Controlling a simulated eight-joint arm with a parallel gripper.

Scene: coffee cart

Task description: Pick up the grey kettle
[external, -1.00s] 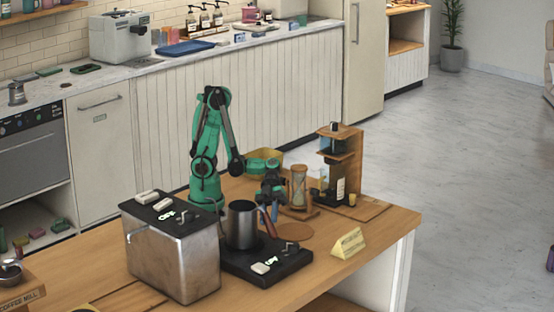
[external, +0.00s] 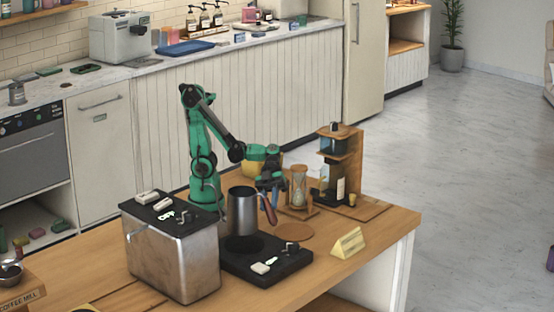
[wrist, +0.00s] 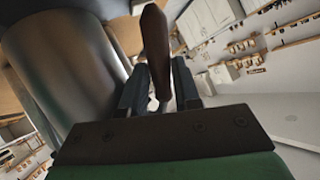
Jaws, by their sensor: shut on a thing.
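The grey kettle (external: 242,212) is a metal cylinder with a brown handle on its right side. It is upright and looks raised a little above the black hob plate (external: 285,264), whose dark round burner shows beneath it. My gripper (external: 268,198) is at the kettle's right side, shut on the handle. In the wrist view the kettle body (wrist: 65,60) fills the left, and the brown handle (wrist: 156,50) stands between the two fingers of my gripper (wrist: 158,88).
A steel box (external: 175,262) stands close left of the hob. An hourglass (external: 298,188), a wooden dripper stand (external: 345,160) and a yellow sign (external: 348,243) are to the right. A round brown mat (external: 294,231) lies flat beside the hob.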

